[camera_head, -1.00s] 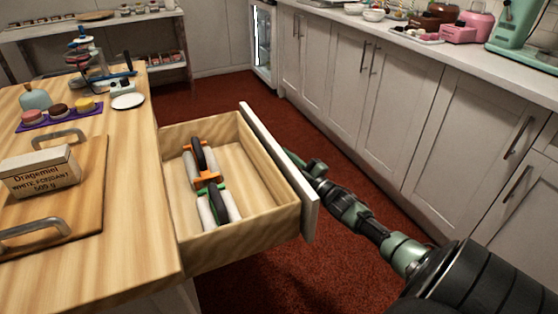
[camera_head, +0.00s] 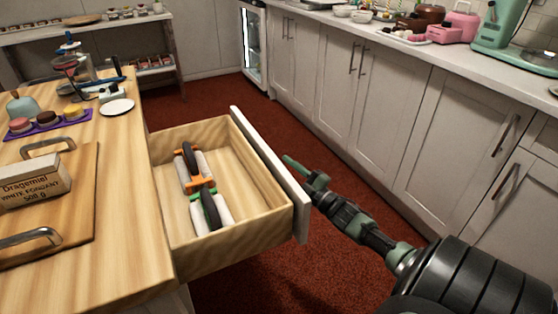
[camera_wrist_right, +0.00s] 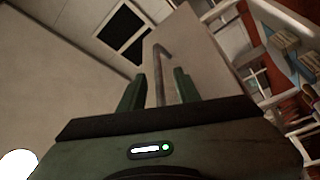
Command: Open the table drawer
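The table drawer (camera_head: 250,222) is pulled far out from the wooden table (camera_head: 135,215). Its pale front panel (camera_head: 301,218) faces right. In the head view my right gripper (camera_head: 306,171) is just right of this panel, with a small gap showing. The drawer handle is hidden there behind the panel. In the right wrist view the metal handle bar (camera_wrist_right: 160,82) lies between and beyond the two green fingers of my right gripper (camera_wrist_right: 158,88). The fingers are apart, with room on both sides of the bar. My left gripper is not in view.
Two rollers with black and white parts (camera_head: 202,188) lie in the drawer. A fondant box (camera_head: 33,180) sits on a handled board (camera_head: 75,220). White cabinets (camera_head: 405,120) line the right side. Red floor (camera_head: 295,125) lies between drawer and cabinets.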

